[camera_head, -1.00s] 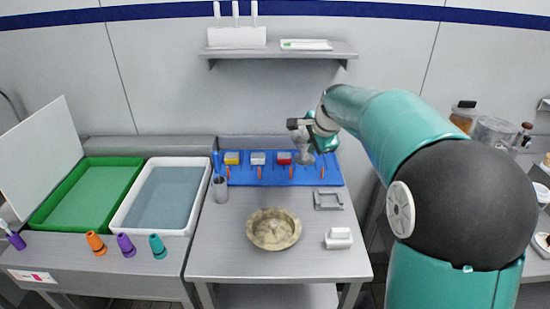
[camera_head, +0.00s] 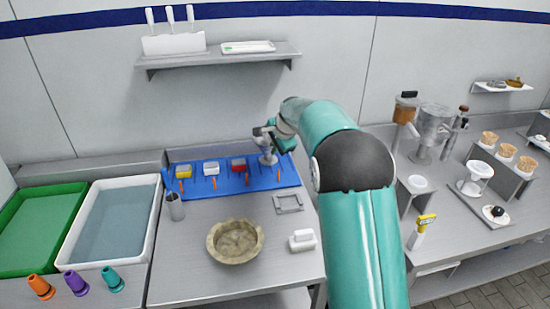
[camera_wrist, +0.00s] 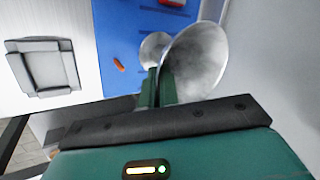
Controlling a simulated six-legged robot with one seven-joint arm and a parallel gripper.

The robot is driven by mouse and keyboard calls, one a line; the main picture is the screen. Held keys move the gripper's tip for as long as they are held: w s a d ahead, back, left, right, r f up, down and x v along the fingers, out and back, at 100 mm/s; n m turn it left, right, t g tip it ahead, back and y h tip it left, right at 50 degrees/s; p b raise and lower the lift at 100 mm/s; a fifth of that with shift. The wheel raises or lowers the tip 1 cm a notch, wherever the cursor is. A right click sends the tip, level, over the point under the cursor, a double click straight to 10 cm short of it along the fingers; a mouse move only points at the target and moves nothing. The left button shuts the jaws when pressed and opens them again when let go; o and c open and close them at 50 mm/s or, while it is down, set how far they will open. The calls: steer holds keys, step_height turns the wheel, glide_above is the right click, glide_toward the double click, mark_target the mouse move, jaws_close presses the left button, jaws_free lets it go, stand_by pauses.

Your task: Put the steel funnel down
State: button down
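The steel funnel (camera_head: 268,158) is a shiny grey cone at the right end of the blue mat (camera_head: 215,187). In the wrist view the funnel (camera_wrist: 196,62) shows its wide face, with a smaller round metal end beside it. My gripper (camera_head: 268,142) is above the funnel in the head view. In the wrist view its green fingers (camera_wrist: 158,90) are close together against the funnel, and it looks shut on it. Whether the funnel touches the mat cannot be told.
Yellow, white and red blocks and several orange pieces lie on the mat. A stone bowl (camera_head: 235,241), a grey square frame (camera_head: 288,203), a white block (camera_head: 302,240) and a metal cup (camera_head: 175,206) stand on the steel table. A shelf (camera_head: 218,60) is above.

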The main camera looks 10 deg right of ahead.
mark_target(274, 160)
steer(key=shift+w+d+f, duration=0.2)
steer(key=shift+w+f, duration=0.2)
steer(key=shift+f, duration=0.15)
steer(key=shift+w+d+f, duration=0.2)
steer(key=shift+w+f, duration=0.15)
steer(key=shift+f, duration=0.15)
steer(key=shift+w+f, duration=0.1)
steer(key=shift+f, duration=1.5)
steer(key=shift+f, duration=0.1)
steer(key=c, duration=1.6)
jaws_free()
steer(key=shift+c, duration=0.2)
